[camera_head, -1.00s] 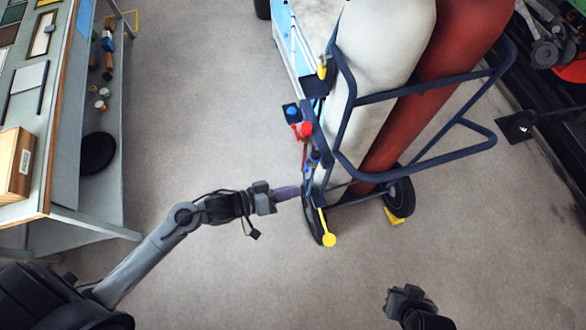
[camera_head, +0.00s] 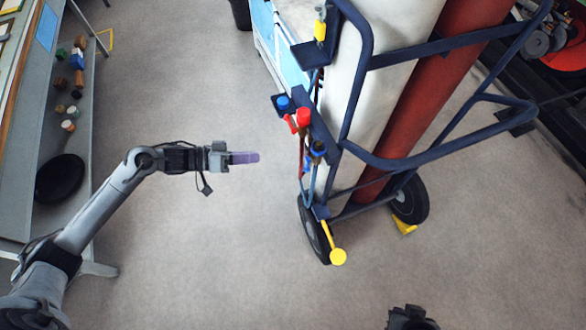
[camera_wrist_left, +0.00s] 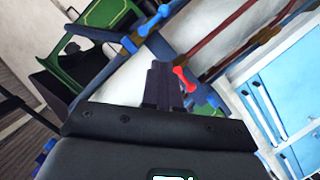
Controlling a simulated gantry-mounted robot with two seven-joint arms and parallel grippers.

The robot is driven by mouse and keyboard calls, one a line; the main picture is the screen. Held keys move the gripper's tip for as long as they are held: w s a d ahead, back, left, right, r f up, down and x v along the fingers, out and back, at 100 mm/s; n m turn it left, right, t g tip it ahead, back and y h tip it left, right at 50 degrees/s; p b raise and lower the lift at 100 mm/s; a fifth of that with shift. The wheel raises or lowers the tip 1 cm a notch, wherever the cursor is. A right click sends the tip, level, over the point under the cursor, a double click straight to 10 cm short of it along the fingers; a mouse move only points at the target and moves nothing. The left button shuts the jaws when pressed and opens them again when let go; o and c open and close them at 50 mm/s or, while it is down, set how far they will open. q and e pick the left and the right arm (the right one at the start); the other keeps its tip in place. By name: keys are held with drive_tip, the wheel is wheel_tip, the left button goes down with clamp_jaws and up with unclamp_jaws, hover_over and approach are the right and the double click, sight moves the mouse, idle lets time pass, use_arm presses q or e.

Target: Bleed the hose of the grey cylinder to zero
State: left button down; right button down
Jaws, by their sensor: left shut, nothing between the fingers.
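The pale grey cylinder (camera_head: 398,85) stands on a dark blue trolley (camera_head: 350,75) beside a red cylinder (camera_head: 430,110). At the trolley's left side are a red tap (camera_head: 302,118), a blue tap (camera_head: 283,102) and another blue knob (camera_head: 317,149). A thin red hose and a blue hose (camera_head: 303,187) hang below them. My left gripper (camera_head: 245,157) is shut and empty, left of the taps with a gap of floor between. In the left wrist view its fingers (camera_wrist_left: 163,85) appear beside a red lever (camera_wrist_left: 184,79), with a blue-ended lever (camera_wrist_left: 153,22) above. My right gripper (camera_head: 411,318) is cut off at the bottom edge.
A workbench with shelves (camera_head: 95,130) stands left. A light blue cabinet (camera_head: 266,30) is behind the trolley. The floor between is clear.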

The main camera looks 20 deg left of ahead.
use_arm(q)
drive_tip(key=shift+w, duration=0.15)
idle(0.3)
drive_tip(key=b, duration=0.2)
approach(307, 165)
drive_tip(key=w+d+f, duration=0.3)
drive_tip(key=w+d, duration=0.1)
drive_tip(key=shift+w+f, duration=0.35)
drive_tip(key=shift+s+d+p, duration=0.1)
drive_tip(key=shift+d+p, duration=0.05)
drive_tip(key=shift+p, duration=0.5)
